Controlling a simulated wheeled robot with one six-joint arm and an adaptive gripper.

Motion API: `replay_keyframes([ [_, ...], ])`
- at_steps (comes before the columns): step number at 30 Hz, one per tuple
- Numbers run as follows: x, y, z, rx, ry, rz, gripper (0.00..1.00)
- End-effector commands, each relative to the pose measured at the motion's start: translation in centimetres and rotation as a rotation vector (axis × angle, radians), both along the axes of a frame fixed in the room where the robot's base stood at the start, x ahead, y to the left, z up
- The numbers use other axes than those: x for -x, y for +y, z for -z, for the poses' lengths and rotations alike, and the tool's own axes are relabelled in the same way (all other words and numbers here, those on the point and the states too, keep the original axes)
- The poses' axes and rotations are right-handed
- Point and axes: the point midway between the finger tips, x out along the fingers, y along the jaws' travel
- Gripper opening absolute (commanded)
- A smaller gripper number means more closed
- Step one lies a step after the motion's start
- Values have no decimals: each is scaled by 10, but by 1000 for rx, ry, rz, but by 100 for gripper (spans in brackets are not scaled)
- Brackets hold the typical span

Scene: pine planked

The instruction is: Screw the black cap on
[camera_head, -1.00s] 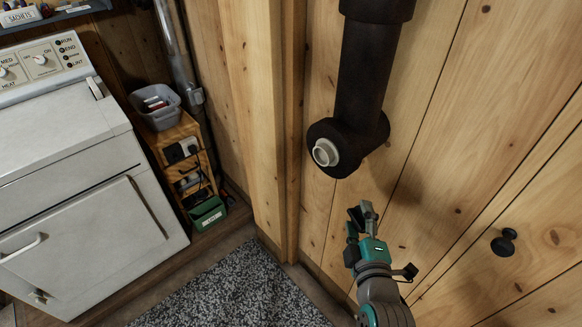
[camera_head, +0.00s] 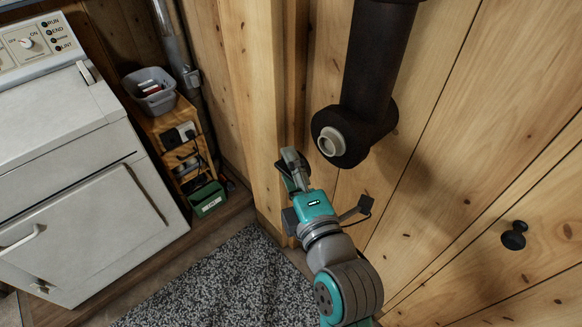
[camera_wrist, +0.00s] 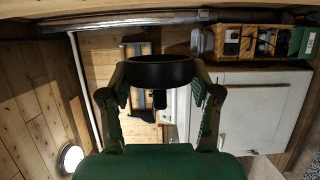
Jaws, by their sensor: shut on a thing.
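The black cap (camera_wrist: 160,70) shows in the wrist view as a dark round ring between the fingertips of my gripper (camera_wrist: 160,88). My gripper is shut on it from both sides. In the head view my gripper (camera_head: 292,170) is left of and slightly below the pipe's mouth, and the cap is mostly hidden by the fingers there. The black pipe (camera_head: 370,70) runs down the plank wall and ends in an elbow. A pale threaded mouth (camera_head: 333,141) sticks out of the elbow, open and uncapped. The cap is apart from it.
A white dryer (camera_head: 85,200) stands at the left. Beside it a wooden shelf (camera_head: 160,125) carries a grey tub (camera_head: 150,88), with a green box (camera_head: 208,198) low down. A black knob (camera_head: 514,236) is on the wall at right. A speckled rug (camera_head: 225,285) covers the floor.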

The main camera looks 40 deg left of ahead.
Motion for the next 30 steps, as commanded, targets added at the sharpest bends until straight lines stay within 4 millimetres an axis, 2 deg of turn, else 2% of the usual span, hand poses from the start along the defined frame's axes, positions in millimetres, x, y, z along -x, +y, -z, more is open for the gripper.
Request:
replay_keyframes([
  [5,-7,-2,0,-1,0,1,38],
  [21,-49,-5,0,-1,0,2,38],
  [30,-58,-6,0,-1,0,0,38],
])
